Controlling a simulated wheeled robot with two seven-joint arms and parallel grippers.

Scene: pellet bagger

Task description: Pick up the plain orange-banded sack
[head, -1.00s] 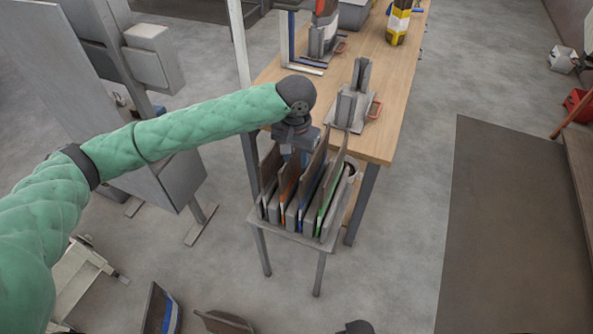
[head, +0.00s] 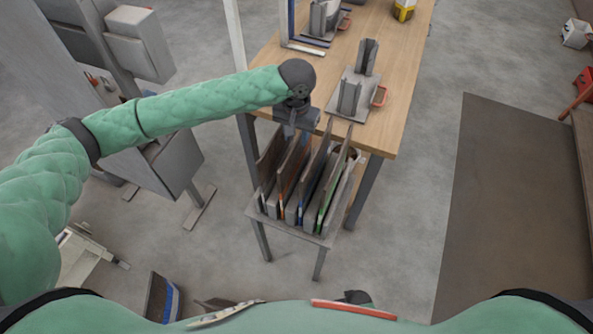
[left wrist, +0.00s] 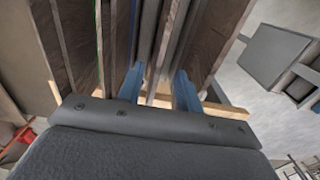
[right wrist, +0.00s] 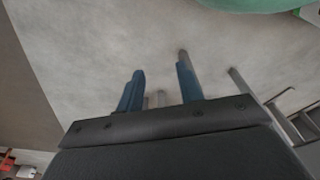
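The orange-banded sack (head: 282,187) stands upright in a slotted rack (head: 290,232) at the near end of the table, its band showing as a thin orange strip between brown dividers. Sacks with blue (head: 301,208) and green (head: 323,212) bands stand to its right. My left gripper (head: 291,131) points down at the tops of the dividers. In the left wrist view its blue fingers (left wrist: 158,88) are apart, with grey and brown panel edges around and between them; I cannot tell which sack lies between. My right gripper (right wrist: 160,90) is open and empty above the floor.
The wooden table (head: 392,95) behind the rack carries a grey metal fixture (head: 352,92) with a red handle. A grey cabinet (head: 172,165) stands left of the rack. A dark mat (head: 510,210) lies on the right. The floor between mat and rack is clear.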

